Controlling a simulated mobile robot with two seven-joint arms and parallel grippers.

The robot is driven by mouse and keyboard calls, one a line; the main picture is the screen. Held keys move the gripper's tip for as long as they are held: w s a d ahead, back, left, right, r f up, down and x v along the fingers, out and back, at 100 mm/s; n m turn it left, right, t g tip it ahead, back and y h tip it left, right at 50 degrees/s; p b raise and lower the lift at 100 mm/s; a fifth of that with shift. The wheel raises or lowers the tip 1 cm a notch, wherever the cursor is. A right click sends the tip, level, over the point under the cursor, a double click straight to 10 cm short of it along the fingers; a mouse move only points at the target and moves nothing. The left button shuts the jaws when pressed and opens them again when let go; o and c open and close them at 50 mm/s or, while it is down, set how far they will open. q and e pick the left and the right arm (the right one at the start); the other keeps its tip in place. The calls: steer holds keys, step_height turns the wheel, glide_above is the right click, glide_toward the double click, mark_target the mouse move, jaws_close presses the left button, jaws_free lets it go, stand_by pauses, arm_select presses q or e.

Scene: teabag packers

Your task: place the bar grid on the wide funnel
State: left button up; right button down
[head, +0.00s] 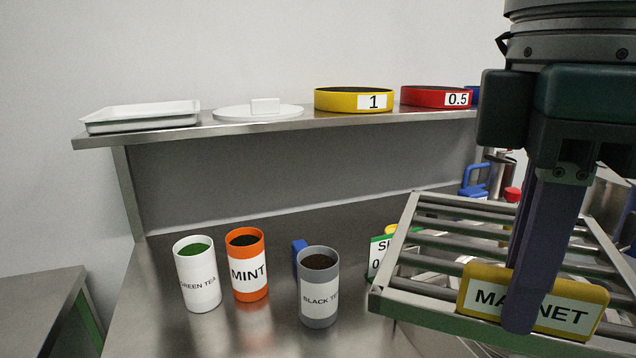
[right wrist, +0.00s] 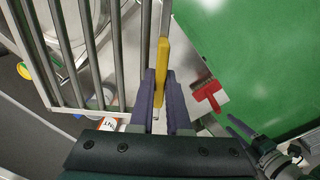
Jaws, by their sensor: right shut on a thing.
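The bar grid (head: 405,285) is a metal frame with several parallel round bars and a yellow handle (head: 592,296) labelled MAGNET. My right gripper (head: 520,322) is shut on that handle and holds the grid over the right side of the table. In the right wrist view, the yellow handle (right wrist: 162,60) sits between the fingers, with the grid bars (right wrist: 92,50) to the left. A purple finger (right wrist: 242,127), apparently of my left gripper, shows at lower right there.
Green tea (head: 200,290), mint (head: 248,275) and black tea (head: 319,300) cups stand left of the grid. A green-labelled item (head: 377,257) stands close behind its left corner. The shelf (head: 200,129) holds a tray, lid and coloured rings. The front-left tabletop is clear.

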steer(key=s+d+r+m+p, duration=0.2)
steer(key=r+m+p, duration=0.4)
steer(key=r+p, duration=1.4)
steer(key=s+d+r+m+p, duration=0.2)
steer(key=r+m+p, duration=0.4)
steer(key=r+p, duration=1.4)
step_height(320, 180, up, 4)
steer(key=shift+s+d+r+m, duration=0.1)
steer(key=shift+s+d+m, duration=0.1)
steer(key=shift+s+m, duration=0.35)
